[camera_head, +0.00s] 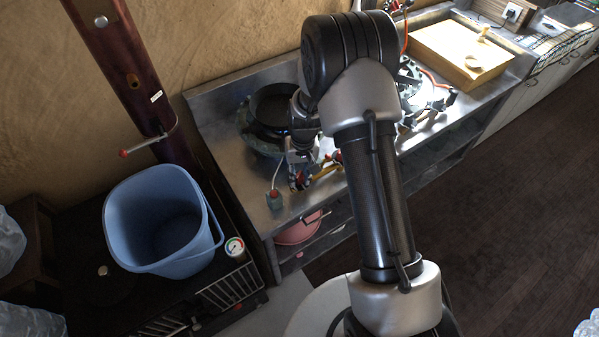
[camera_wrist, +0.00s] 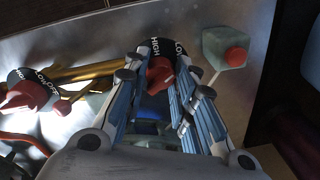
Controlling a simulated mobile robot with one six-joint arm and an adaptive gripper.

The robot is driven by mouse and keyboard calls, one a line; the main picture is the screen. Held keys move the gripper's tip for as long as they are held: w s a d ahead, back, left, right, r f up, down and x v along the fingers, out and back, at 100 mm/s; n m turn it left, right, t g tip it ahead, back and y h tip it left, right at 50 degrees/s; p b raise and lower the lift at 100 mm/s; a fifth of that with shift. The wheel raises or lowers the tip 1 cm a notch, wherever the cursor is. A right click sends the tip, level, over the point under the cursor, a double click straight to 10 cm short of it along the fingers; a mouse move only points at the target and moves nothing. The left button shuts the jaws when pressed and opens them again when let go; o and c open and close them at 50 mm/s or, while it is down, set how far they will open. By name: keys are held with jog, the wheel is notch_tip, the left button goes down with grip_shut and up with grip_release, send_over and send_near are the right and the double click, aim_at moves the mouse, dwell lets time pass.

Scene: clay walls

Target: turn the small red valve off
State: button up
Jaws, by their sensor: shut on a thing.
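A small red valve (camera_wrist: 160,72) with a black collar marked HIGH and LOW shows at the top middle of the wrist view. My gripper (camera_wrist: 158,82) has one finger on each side of it and is shut on it. The word OFF cannot be read on this collar. In the head view my gripper (camera_head: 298,180) is at the front edge of the steel counter, and the held valve is hidden or too small to tell there. A second red valve (camera_wrist: 22,94) with a similar collar sits to the left, apart from my fingers.
A green box with a red button (camera_wrist: 226,48) stands just right of my fingers; the head view shows it too (camera_head: 274,200). Yellow pipe (camera_wrist: 85,72) runs left of the held valve. A black pan (camera_head: 272,105) sits behind. A blue bucket (camera_head: 165,225) stands left.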

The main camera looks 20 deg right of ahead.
aim_at(301, 178)
jog(key=m+p, duration=0.1)
jog(key=m, duration=0.5)
jog(key=shift+m, duration=0.4)
dwell(0.4)
jog(key=o, duration=1.1)
jog(key=shift+r, duration=0.1)
jog(key=r, duration=1.1)
jog(key=shift+s+d+r, duration=0.2)
jog(key=shift+s+r, duration=0.05)
jog(key=shift+r, duration=0.15)
